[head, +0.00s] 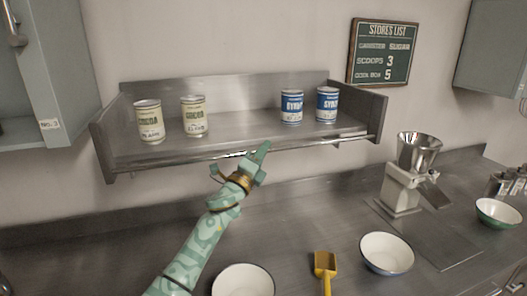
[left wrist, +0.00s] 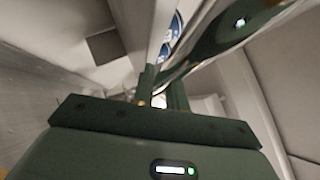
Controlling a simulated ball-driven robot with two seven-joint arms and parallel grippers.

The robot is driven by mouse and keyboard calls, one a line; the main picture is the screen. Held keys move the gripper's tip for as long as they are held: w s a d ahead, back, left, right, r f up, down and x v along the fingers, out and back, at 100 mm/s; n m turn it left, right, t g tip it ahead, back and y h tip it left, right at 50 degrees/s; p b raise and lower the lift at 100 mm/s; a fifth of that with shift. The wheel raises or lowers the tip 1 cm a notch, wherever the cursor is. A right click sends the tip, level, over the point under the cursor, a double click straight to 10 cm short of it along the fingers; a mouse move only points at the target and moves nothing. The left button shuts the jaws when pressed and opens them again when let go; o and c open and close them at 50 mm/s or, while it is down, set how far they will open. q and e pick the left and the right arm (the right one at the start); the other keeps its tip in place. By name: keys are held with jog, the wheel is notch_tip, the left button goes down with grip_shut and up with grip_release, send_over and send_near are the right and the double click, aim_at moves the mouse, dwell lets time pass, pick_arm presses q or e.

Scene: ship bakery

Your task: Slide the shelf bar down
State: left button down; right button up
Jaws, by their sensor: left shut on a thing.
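The shelf bar (head: 320,143) is a thin shiny metal rod running along the front edge of the steel wall shelf (head: 190,85), between its two end brackets. My left gripper (head: 260,153) reaches up from below and is shut on the bar near its middle. In the left wrist view the fingers (left wrist: 162,92) are close together around a shiny strip, partly hidden by the gripper body. On the shelf behind the bar stand two cream cocoa cans (head: 149,121) at left and two blue syrup cans (head: 292,107) at right, all upright. My right gripper is not in view.
Below on the steel counter are white bowls (head: 387,254), a yellow scoop (head: 325,264) and a grinder-like machine with a metal hopper (head: 420,150). A stores list sign (head: 382,52) hangs at right. Wall cabinets (head: 45,75) flank the shelf. The counter beneath the shelf is mostly clear.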

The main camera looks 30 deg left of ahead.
pick_arm(q)
jog(key=c, duration=1.4)
grip_release()
jog(key=b+v, duration=0.2)
jog(key=v, duration=1.4)
jog(key=shift+s, duration=0.1)
